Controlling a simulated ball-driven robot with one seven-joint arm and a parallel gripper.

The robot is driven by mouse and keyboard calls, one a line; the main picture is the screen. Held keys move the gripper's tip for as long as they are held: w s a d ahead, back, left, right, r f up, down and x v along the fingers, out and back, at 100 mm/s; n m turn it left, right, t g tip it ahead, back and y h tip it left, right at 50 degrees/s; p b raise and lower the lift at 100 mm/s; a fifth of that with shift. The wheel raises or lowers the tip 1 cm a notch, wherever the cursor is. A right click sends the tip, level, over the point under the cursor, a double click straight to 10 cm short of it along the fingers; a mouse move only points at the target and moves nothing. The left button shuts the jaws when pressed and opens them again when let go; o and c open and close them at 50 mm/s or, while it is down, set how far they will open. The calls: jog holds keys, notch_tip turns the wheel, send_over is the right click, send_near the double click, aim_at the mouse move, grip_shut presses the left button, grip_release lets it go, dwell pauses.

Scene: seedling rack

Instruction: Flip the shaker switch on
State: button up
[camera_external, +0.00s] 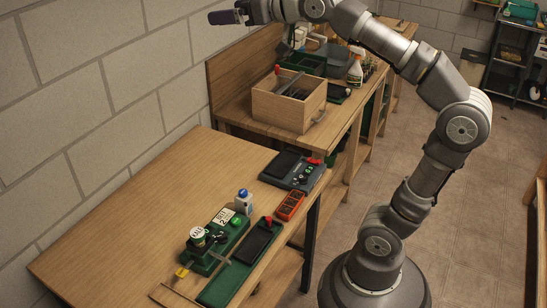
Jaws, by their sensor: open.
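My gripper (226,17) is at the top left, high above the table and against the wall, far from every device. It appears dark and empty, and the gap between its fingers is hard to make out at this size. A green box device (212,246) with a round white dial, a label plate and a green button sits on the near table. Beside it lies a long green base (222,287) with a black pad and a red knob (268,222). A dark grey device (292,171) with small knobs and a red part stands further back. Which one carries the shaker switch, and its position, I cannot tell.
A white bottle with a blue cap (243,201) and a red tray (290,205) stand among the devices. The left of the near table (140,215) is clear. A wooden box (289,102) and a spray bottle (355,72) stand on the far bench.

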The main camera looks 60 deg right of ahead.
jog(key=c, duration=1.1)
jog(key=shift+w+d+f, duration=0.1)
jog(key=c, duration=0.3)
jog(key=w+d+f+m+g, duration=0.1)
jog(key=w+d+f, duration=0.1)
jog(key=d+f, duration=0.1)
jog(key=w+d+f+m+g+h+p, duration=0.1)
jog(key=w+d+f+m+g, duration=0.1)
jog(key=w+d+f, duration=0.1)
jog(key=w+d+f+m+g+h+p, duration=0.1)
jog(key=w+d+f, duration=0.2)
jog(key=d+f, duration=0.1)
jog(key=shift+w+d+f+m, duration=0.2)
jog(key=shift+d+f+m, duration=0.15)
jog(key=shift+f, duration=0.2)
grip_shut()
jog(key=s+d+f+m+g+p, duration=0.2)
jog(key=d+f+m+g, duration=0.3)
jog(key=d+f, duration=0.8)
jog(key=s+d+f+m+g+p, duration=0.2)
jog(key=d+f+m+g, duration=0.25)
jog(key=d+f, duration=0.8)
jog(key=s+d+f+m+g+y+p, duration=0.1)
jog(key=s+d+f+m+g+y, duration=0.1)
jog(key=s+f, duration=0.7)
notch_tip(320, 180, down, 4)
jog(key=shift+d+f+m+g, duration=0.15)
jog(key=shift+d+m+g, duration=0.7)
jog(key=shift+d, duration=0.35)
